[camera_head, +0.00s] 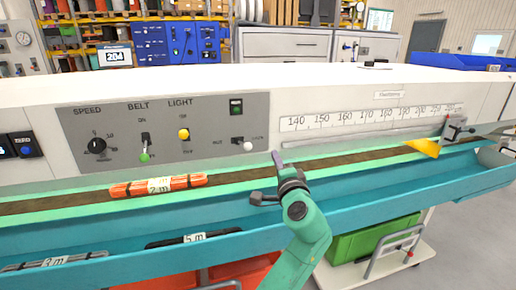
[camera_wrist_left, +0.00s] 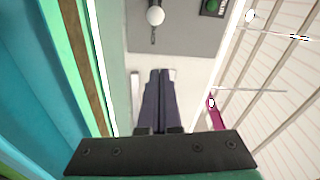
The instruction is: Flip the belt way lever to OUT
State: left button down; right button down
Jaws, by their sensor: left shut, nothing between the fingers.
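The way lever (camera_head: 247,146) has a white knob and sits at the lower right of the grey control panel (camera_head: 210,110). Its knob lies to the right of its base; the small labels on either side are too blurred to read surely. The white knob also shows at the top of the left wrist view (camera_wrist_left: 155,16), beyond the fingertips. My left gripper (camera_head: 278,157) is shut and empty, to the right of the knob and slightly below it, apart from it. Its dark fingers lie together in the left wrist view (camera_wrist_left: 159,75). My right gripper is not seen.
The panel also holds a speed dial (camera_head: 96,146), a belt switch (camera_head: 145,149), a yellow light switch (camera_head: 184,134) and a green button (camera_head: 236,106). An orange cable bundle (camera_head: 158,185) lies on the belt (camera_head: 60,203). A ruler (camera_head: 370,117) runs to the right.

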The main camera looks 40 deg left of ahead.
aim_at(248, 146)
pick_arm(q)
jog(key=f+p+x, duration=0.1)
jog(key=p+x, duration=0.1)
jog(key=x, duration=0.8)
jog(key=s, duration=0.1)
jog(key=s+a, duration=0.1)
jog(key=s, duration=0.1)
jog(key=shift+s+a+r, duration=0.1)
jog(key=shift+s+a, duration=0.05)
jog(key=shift+s, duration=0.15)
